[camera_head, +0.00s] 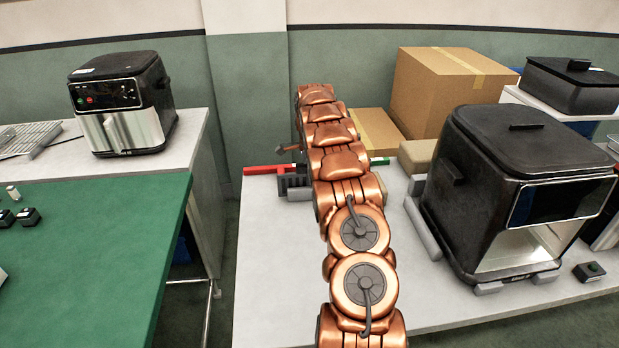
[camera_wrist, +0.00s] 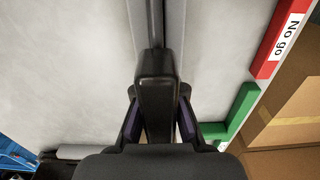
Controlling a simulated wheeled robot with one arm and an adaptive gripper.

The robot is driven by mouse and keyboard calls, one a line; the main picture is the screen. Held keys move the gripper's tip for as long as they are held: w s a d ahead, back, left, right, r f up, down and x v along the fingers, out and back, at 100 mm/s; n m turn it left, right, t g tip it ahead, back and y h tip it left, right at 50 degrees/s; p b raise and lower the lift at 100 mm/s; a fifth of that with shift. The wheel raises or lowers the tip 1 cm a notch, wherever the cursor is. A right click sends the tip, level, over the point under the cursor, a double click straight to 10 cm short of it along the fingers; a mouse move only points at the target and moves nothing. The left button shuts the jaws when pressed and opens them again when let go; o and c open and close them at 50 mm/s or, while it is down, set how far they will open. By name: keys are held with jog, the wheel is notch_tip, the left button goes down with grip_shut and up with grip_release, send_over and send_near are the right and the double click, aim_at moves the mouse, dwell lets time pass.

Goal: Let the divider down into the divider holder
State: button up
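My gripper (camera_wrist: 158,122) shows in the wrist view with its two dark, purple-padded fingers on either side of a black handle, which I take to be part of the divider (camera_wrist: 157,85). The pads appear to press against its sides. A thin dark bar runs from the handle to the top of the picture. Grey strips (camera_wrist: 176,25) flank this bar; I cannot tell whether they belong to the divider holder. In the head view my copper arm hides the gripper and handle. A dark grey slotted piece (camera_head: 294,184) shows left of the arm, perhaps the holder. The divider's lower edge is hidden.
A red "No go" piece (camera_wrist: 280,38) and a green bracket (camera_wrist: 238,115) line the table's back edge. Cardboard boxes (camera_head: 440,85) stand behind. A black fryer (camera_head: 490,200) stands right of my arm. The grey table (camera_head: 275,265) is clear at front left.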

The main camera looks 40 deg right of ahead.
jog(key=o, duration=0.5)
jog(key=shift+r, duration=0.1)
notch_tip(320, 180, up, 11)
jog(key=p, duration=0.3)
jog(key=shift+r, duration=0.2)
jog(key=w+a+f+n, duration=0.1)
jog(key=a+f+n, duration=0.1)
jog(key=a+n, duration=1.05)
jog(key=w+a+f+n, duration=0.1)
jog(key=a+f+n, duration=0.2)
jog(key=a+n, duration=1)
jog(key=s+a+r+m, duration=0.1)
jog(key=s+a+r, duration=0.5)
jog(key=s, duration=0.4)
jog(key=s+a+r+m, duration=0.2)
jog(key=s+a+r, duration=0.2)
jog(key=s+a, duration=0.5)
jog(key=s+a+n+g, duration=0.1)
jog(key=s, duration=1)
jog(key=s+a+n, duration=0.2)
jog(key=s, duration=0.9)
jog(key=shift+a+g, duration=0.25)
jog(key=shift+g, duration=0.15)
